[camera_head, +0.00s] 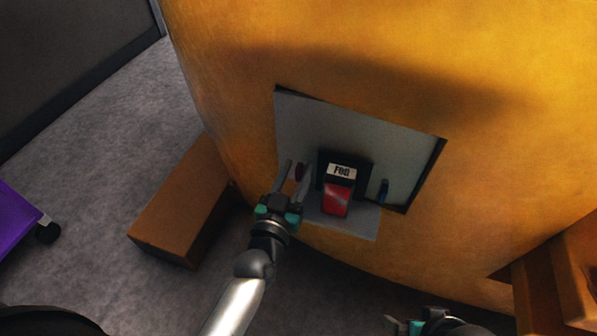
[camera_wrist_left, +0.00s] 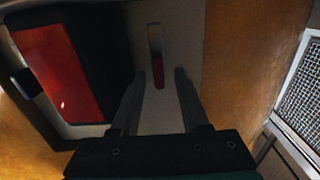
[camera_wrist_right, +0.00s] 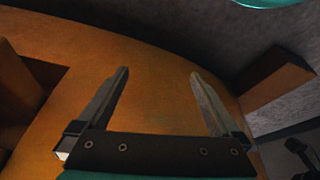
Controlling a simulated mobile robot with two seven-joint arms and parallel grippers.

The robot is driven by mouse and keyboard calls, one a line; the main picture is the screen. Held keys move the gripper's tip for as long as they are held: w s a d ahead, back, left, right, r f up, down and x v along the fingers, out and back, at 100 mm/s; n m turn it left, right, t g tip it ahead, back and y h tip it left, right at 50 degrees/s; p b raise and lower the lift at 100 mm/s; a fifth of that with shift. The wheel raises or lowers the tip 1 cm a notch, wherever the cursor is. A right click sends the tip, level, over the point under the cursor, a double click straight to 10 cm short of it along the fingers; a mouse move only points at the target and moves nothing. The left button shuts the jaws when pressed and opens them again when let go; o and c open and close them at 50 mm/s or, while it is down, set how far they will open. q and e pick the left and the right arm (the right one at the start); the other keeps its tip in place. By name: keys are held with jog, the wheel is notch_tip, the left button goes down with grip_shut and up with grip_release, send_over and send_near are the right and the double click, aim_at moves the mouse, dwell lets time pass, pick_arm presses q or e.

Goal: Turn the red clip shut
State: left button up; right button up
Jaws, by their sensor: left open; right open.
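The red clip (camera_head: 299,171) is a small dark red piece on the grey recessed panel, left of a black box with a red front (camera_head: 337,196). My left gripper (camera_head: 298,165) is open, one finger on each side of the clip; gaps show between the fingers (camera_wrist_left: 160,74) and clip. My right gripper (camera_wrist_right: 159,73) is open and empty, low in front of the orange body; the head view shows only part of it at the bottom edge.
A blue clip (camera_head: 384,188) sits on the panel (camera_head: 408,160) right of the labelled black box. The panel is recessed in a large curved orange body (camera_head: 400,60). A brown box (camera_head: 180,215) lies on the grey floor at left. Brown blocks (camera_head: 567,275) stand at lower right.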

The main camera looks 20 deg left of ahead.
pick_arm(q)
jog(key=shift+w, duration=0.55)
jog(key=shift+c, duration=0.3)
grip_shut()
